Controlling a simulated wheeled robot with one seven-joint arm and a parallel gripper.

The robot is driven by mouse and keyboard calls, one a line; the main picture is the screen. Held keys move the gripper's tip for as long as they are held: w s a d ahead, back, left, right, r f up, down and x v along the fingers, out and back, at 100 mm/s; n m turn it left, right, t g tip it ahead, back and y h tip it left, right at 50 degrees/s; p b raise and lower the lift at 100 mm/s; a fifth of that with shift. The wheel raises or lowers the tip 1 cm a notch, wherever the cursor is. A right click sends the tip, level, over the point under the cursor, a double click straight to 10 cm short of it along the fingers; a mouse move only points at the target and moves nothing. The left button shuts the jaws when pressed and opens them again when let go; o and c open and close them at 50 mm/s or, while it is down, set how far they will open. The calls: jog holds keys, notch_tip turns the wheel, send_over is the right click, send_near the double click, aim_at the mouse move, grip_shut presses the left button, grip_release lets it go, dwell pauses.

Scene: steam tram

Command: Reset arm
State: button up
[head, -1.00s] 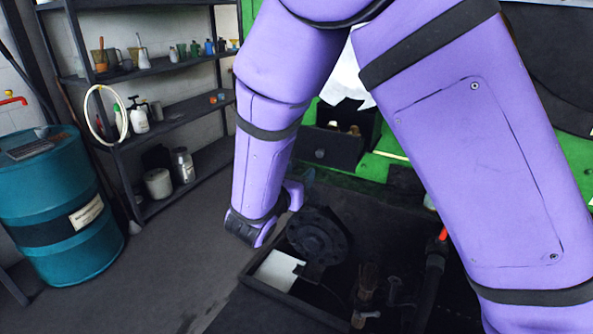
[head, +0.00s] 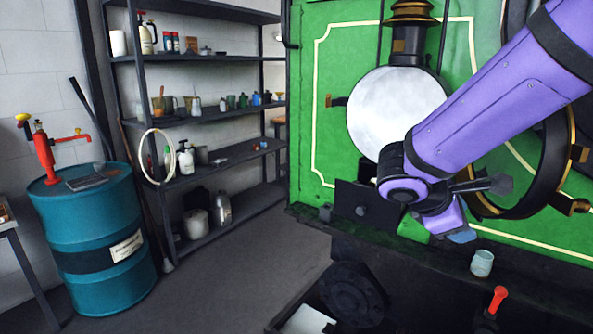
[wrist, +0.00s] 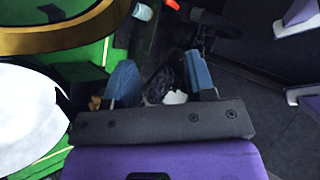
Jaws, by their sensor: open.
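My gripper (head: 462,236) hangs at the end of my purple arm, in front of the green tram side. In the wrist view its two blue fingers (wrist: 161,82) stand wide apart. I see nothing held between them; beyond the gap are a dark area and a small white patch. A pale cup (head: 482,263) stands on the dark ledge right of and below the gripper, apart from it. The cup also shows at the top of the wrist view (wrist: 142,12).
The green tram panel (head: 335,70) with a white round disc (head: 385,110) and a brass-edged ring (head: 553,175) is close behind my arm. A red-tipped lever (head: 498,298) rises below.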

jog(key=s+d+r+m+t+y, duration=0.1)
jog(key=s+r+m+y, duration=0.2)
jog(key=s+m+y, duration=0.2)
jog(key=s+d+r+m+t+y, duration=0.1)
jog(key=s+r+m+y, duration=0.3)
jog(key=s+m, duration=0.5)
jog(key=s+y, duration=0.1)
jog(key=s, duration=0.2)
jog(key=shift+s+r, duration=0.2)
jog(key=shift+s, duration=0.15)
jog(key=shift+w+a, duration=0.35)
jog(key=shift+a, duration=0.05)
